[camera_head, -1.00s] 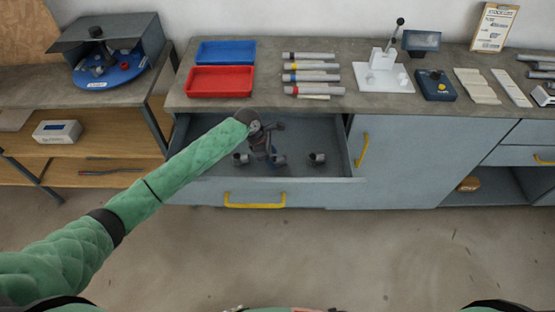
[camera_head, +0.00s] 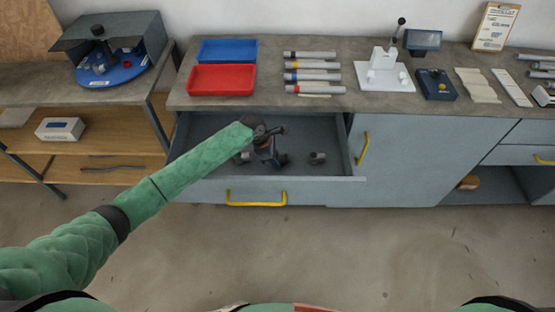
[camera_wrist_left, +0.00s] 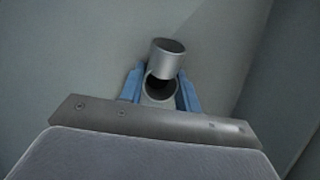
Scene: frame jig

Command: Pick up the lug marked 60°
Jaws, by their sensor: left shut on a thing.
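The lugs are short grey metal pieces in the open drawer (camera_head: 212,191). One lug (camera_head: 242,157) lies at the left, partly behind my arm, and another lug (camera_head: 317,157) lies at the right. My left gripper (camera_head: 279,160) reaches down into the drawer between them. In the left wrist view its blue fingers (camera_wrist_left: 160,90) are shut on a grey lug (camera_wrist_left: 167,60) with round, hollow tube ends, one of them tilted above the fingers. I cannot read any angle mark on the lugs. My right gripper is out of view.
The drawer's walls surround the gripper. On the worktop (camera_head: 340,103) above stand a red tray (camera_head: 221,80), a blue tray (camera_head: 226,51), several tubes with coloured bands (camera_head: 313,77) and a white-based press (camera_head: 384,77). A blue turntable (camera_head: 112,70) stands at the left.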

